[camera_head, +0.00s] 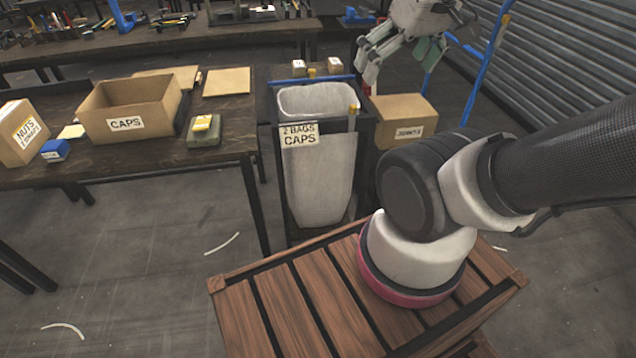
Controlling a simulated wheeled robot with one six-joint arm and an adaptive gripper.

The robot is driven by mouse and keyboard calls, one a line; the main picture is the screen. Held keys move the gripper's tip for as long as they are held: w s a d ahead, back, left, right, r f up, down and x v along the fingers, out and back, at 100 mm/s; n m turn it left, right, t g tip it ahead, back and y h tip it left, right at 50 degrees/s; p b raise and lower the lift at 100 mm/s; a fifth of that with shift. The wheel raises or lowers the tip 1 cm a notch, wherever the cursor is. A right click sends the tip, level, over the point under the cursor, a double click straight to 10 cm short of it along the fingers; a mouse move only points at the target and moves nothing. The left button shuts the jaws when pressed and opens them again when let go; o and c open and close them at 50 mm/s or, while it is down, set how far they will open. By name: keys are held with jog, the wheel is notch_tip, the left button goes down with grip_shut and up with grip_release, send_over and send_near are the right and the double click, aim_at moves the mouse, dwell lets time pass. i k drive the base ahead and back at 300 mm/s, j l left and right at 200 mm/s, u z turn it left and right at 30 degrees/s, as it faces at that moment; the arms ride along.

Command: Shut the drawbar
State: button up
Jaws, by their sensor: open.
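No part in view is labelled as a drawbar, and I cannot tell for certain which one it is. A blue bar (318,79) runs across the top of a dark stand that holds a pale bag (320,165) labelled "2 BAGS CAPS". A taller blue tubular frame (483,75) rises at the upper right, partly behind my gripper and arm. My gripper (397,61) is open at the top, above and right of the bag, with nothing visible between its fingers. Whether it touches anything is unclear.
A table at left holds an open box (130,108) labelled "CAPS", a "NUTS" box (22,132) and small items. A carton (402,117) stands right of the bag. A shutter wall (575,55) bounds the right. The floor at lower left is mostly clear.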

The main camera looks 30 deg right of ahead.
aim_at(311, 72)
jog(key=i+l, duration=0.15)
jog(key=i, duration=0.3)
jog(key=i+l, duration=0.15)
jog(key=i, duration=0.3)
